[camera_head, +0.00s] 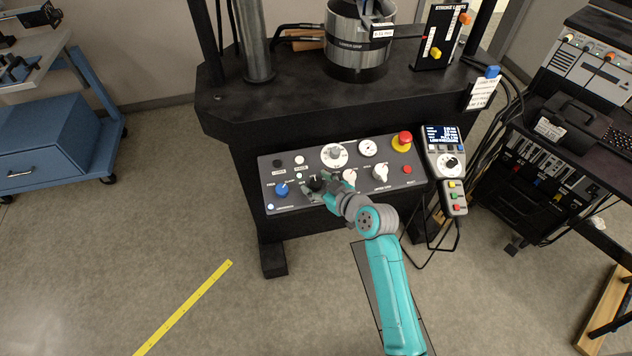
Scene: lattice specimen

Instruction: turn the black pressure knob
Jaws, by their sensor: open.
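A dark control panel (398,173) slopes across the front of the black testing machine. The black knob (316,184) sits low on the panel, left of centre, just right of a blue knob (282,189). My gripper (315,187) is open at the black knob, with its fingers around or beside it. Whether the fingers touch the knob cannot be told. My gripper and wrist partly cover the knob and the panel near it. My teal arm reaches in from the lower right.
A red emergency button (404,138) on a yellow ring and a white knob (380,173) are right of my gripper. A handheld controller (444,150) and a button pendant (454,198) hang at the panel's right end. The floor at left is clear, with a yellow strip (185,308).

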